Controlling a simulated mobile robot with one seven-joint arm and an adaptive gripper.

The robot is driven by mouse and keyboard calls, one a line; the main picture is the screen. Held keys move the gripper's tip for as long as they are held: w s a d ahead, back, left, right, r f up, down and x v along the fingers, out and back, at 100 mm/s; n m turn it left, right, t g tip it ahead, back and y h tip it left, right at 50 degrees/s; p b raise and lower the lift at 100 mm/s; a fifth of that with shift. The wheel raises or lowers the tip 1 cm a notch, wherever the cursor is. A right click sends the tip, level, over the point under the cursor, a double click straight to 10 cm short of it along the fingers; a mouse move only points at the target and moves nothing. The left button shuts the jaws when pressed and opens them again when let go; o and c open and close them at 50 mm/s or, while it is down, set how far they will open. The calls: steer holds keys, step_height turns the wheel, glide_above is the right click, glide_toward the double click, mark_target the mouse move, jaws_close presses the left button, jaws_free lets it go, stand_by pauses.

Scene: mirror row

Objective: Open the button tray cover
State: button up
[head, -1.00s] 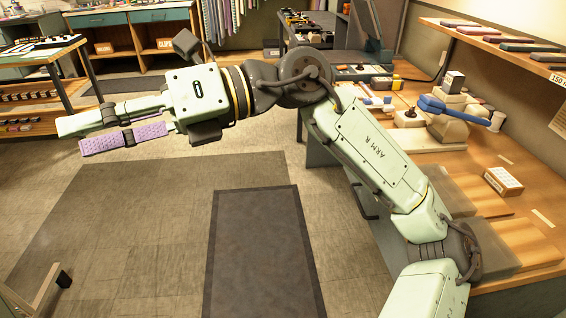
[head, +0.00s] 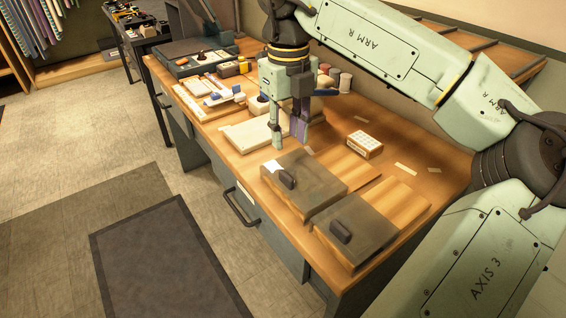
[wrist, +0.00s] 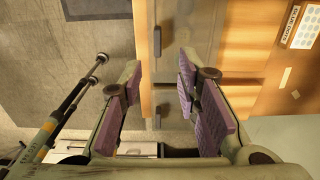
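Two flat grey covers with dark handles lie on wooden trays on the workbench, the far cover (head: 318,172) and the near cover (head: 365,225). I cannot tell which belongs to the button tray. The far cover has a small white patch beside its handle (head: 286,179). Both covers lie flat. My gripper (head: 289,136) points down just beyond the far cover, above the bench. In the wrist view my gripper (wrist: 158,112) is open, with purple pads apart and nothing held. Grey cover surface (wrist: 192,30) shows between and beyond the fingers.
A small white box (head: 365,145) stands on the bench right of the far cover. A pale board (head: 255,132), spools (head: 345,82) and small tools crowd the bench behind my gripper. Cabinet fronts with a dark pull (head: 240,208) face the open floor and dark mat (head: 165,260).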

mark_target(286, 175)
step_height(286, 175, down, 10)
steer(key=shift+s+a+f+p, duration=0.1)
steer(key=shift+f+p, duration=0.05)
steer(key=shift+p, duration=0.8)
jaws_close()
